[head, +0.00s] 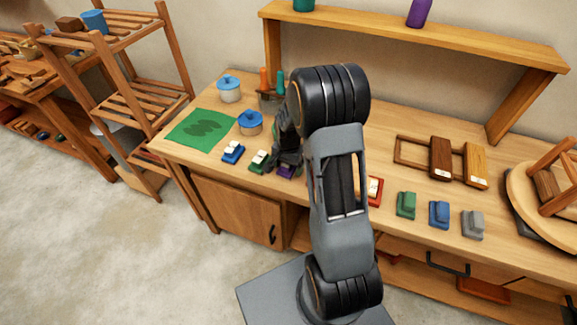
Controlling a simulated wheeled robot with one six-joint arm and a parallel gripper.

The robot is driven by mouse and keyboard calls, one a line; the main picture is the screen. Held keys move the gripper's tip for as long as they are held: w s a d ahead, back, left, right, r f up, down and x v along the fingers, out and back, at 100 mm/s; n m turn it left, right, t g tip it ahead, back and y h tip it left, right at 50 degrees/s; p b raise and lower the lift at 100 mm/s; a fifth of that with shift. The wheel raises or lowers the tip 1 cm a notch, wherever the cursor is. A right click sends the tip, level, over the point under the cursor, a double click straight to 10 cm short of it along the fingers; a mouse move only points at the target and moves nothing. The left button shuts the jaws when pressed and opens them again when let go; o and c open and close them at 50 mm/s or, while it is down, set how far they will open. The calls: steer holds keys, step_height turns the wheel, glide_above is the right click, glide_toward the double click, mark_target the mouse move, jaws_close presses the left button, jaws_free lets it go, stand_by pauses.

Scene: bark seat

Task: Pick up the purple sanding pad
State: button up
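A small purple pad (286,173) shows at the front edge of the wooden workbench, mostly hidden under my gripper. My gripper (287,164) points down right over it, with its fingers at or very near the pad. The fingers are dark and small here, so I cannot tell whether they are shut on it or still apart. The purple pad sits in a row to the right of a blue pad (233,152) and a green pad (259,161).
My arm hides the bench's middle. To its right are a red-based block (374,191) and green (406,205), blue (439,214) and grey (472,225) blocks. A raised shelf (430,39) runs behind.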

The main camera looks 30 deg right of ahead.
steer(key=c, duration=0.8)
steer(key=shift+c, duration=0.2)
steer(key=shift+r, duration=0.1)
steer(key=shift+r, duration=0.5)
steer(key=s+a+r+b, duration=0.2)
steer(key=s+r, duration=1)
steer(key=s, duration=0.2)
steer(key=shift+a+b, duration=0.2)
steer(key=shift+b, duration=0.15)
